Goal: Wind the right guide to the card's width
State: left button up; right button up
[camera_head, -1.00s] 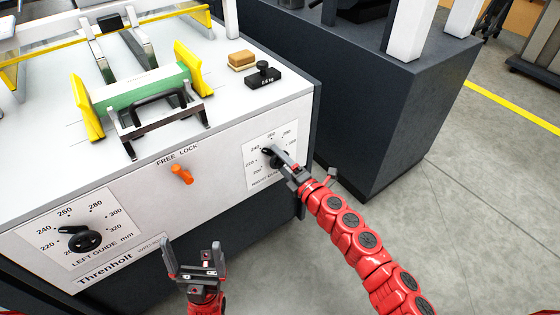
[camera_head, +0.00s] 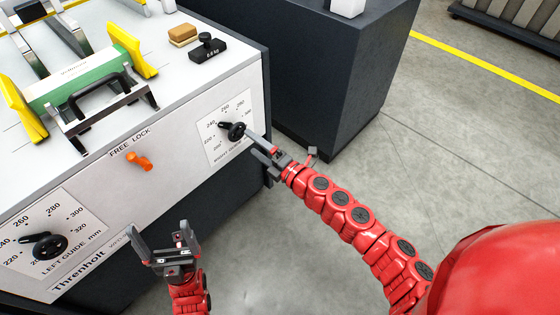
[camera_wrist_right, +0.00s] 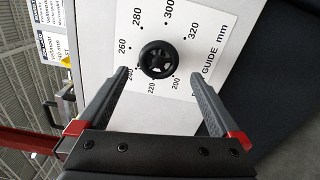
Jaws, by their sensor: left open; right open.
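The right guide's black knob (camera_head: 235,131) sits on a white dial plate (camera_head: 214,152) at the right end of the machine's front; its crank points left, toward the 240 side. In the right wrist view the round knob (camera_wrist_right: 157,60) lies just ahead of and between the fingertips. My right gripper (camera_head: 250,142) is open at the knob; whether it touches is unclear. The yellow right guide (camera_head: 131,50) stands at the right end of the green card stack (camera_head: 78,80), the yellow left guide (camera_head: 20,104) at the other. My left gripper (camera_head: 162,232) is open and empty before the machine.
An orange free lock lever (camera_head: 139,162) and the left guide knob (camera_head: 46,246) are on the same front panel. A black 0.6 kg weight (camera_head: 207,48) and a tan block (camera_head: 183,35) sit on top. A dark cabinet (camera_head: 325,75) stands to the right; open floor lies in front.

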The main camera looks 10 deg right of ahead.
jog(key=p+v, duration=0.1)
jog(key=v, duration=0.9)
